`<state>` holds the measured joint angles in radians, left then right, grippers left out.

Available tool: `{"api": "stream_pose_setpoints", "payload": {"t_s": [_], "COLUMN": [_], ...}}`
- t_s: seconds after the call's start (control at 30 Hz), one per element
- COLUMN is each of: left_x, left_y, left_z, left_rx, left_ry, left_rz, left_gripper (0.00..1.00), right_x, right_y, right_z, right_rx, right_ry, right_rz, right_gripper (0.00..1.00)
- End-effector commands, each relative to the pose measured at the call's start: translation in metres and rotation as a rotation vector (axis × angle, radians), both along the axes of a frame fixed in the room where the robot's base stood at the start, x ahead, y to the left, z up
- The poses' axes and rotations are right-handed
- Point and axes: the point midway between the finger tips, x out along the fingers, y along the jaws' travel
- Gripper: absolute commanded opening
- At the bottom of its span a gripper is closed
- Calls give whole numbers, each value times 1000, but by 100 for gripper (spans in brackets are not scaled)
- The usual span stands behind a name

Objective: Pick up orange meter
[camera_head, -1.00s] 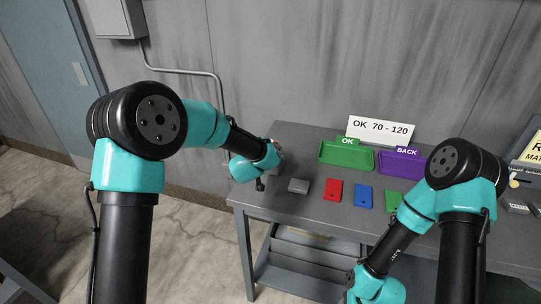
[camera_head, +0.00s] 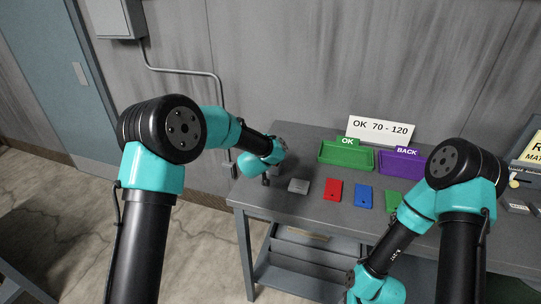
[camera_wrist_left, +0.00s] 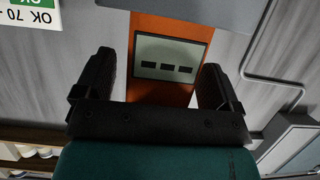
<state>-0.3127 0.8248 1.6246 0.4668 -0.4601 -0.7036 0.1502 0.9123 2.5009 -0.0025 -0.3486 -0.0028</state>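The orange meter (camera_wrist_left: 176,30) shows in the left wrist view, with a pale display (camera_wrist_left: 170,58) bearing three dark marks. It stands between the two black fingers of my left gripper (camera_wrist_left: 160,80). The fingers are apart, with a visible gap on the meter's left side; the right finger looks close to its edge. In the head view my left gripper (camera_head: 277,150) is over the table's left end, and the meter is hidden there. My right arm reaches down at the table's front, and its gripper is out of view.
On the grey table (camera_head: 290,209) lie a grey block (camera_head: 299,186) and red (camera_head: 333,189), blue (camera_head: 363,196) and green (camera_head: 393,200) plates. Behind them are a green OK tray (camera_head: 332,158), a purple BACK tray (camera_head: 390,168) and an "OK 70 - 120" sign (camera_head: 380,130).

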Motion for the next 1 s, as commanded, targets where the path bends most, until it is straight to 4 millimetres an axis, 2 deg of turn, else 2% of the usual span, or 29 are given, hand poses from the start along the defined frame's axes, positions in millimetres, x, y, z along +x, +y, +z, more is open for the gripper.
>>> {"api": "stream_pose_setpoints", "payload": {"t_s": [0.07,0.57,0.87,1.0], "left_x": [0,0,0,1], "left_y": [0,0,0,0], "left_z": [0,0,2,13], "left_rx": [0,0,0,-1], "left_ry": [0,0,-2,-4], "left_rz": [0,0,0,2], "left_gripper": [81,33,32,32], "right_x": [0,0,0,0], "right_y": [0,0,0,0], "right_z": [0,0,0,0], "right_rx": [0,0,0,0], "right_ry": [0,0,0,0], "right_rz": [0,0,0,0], "right_gripper": [43,43,43,43]}}
